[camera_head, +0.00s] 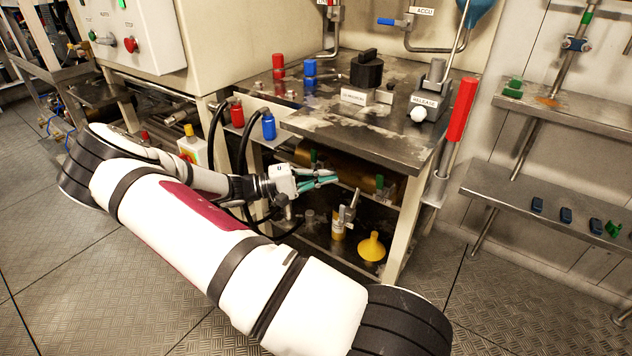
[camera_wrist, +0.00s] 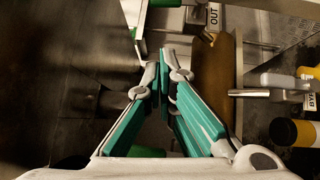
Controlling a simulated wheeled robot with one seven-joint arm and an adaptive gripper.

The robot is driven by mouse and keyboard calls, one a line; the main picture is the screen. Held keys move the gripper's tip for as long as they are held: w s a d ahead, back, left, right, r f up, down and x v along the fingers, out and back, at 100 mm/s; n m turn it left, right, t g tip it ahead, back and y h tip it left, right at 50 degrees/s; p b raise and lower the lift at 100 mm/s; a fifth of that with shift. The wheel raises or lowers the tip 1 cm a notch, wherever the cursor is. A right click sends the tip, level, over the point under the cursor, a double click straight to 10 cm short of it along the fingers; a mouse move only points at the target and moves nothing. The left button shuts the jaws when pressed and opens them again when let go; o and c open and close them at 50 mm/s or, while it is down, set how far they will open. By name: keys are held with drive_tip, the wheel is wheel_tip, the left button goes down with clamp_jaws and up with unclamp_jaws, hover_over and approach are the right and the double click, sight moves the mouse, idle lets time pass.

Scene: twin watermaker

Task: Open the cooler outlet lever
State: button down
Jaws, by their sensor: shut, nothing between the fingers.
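A green lever end (camera_wrist: 165,3) shows at the top edge of the wrist view, left of a white plate marked OUT (camera_wrist: 213,16). Most of that lever is cut off by the frame. In the head view two green handles show under the bench, one (camera_head: 314,157) behind my gripper and one (camera_head: 379,183) to its right; I cannot tell which is the outlet lever. My gripper (camera_head: 330,177) reaches under the bench top; its teal fingers (camera_wrist: 165,65) are shut and empty. In the wrist view the fingertips are apart from the green lever end.
A brown cylinder (camera_wrist: 213,75) lies close right of the fingers. A metal lever (camera_wrist: 250,93) with a BYP label sticks out farther right. The bench top (camera_head: 360,140) overhangs my gripper, and a bench leg (camera_head: 404,230) stands right. A yellow funnel (camera_head: 372,247) sits below.

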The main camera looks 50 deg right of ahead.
sight(381, 185)
drive_tip(key=s+d+b, duration=0.2)
drive_tip(key=s+d, duration=0.2)
drive_tip(key=s, duration=0.3)
drive_tip(key=shift+s+d+r+b, duration=0.2)
drive_tip(key=shift+s+r+b, duration=0.05)
drive_tip(key=shift+r+b, duration=0.15)
drive_tip(key=shift+s+r+m+y+p, duration=0.2)
drive_tip(key=shift+s+m+y+p, duration=0.15)
drive_tip(key=shift+s+p, duration=0.4)
drive_tip(key=shift+w, duration=0.15)
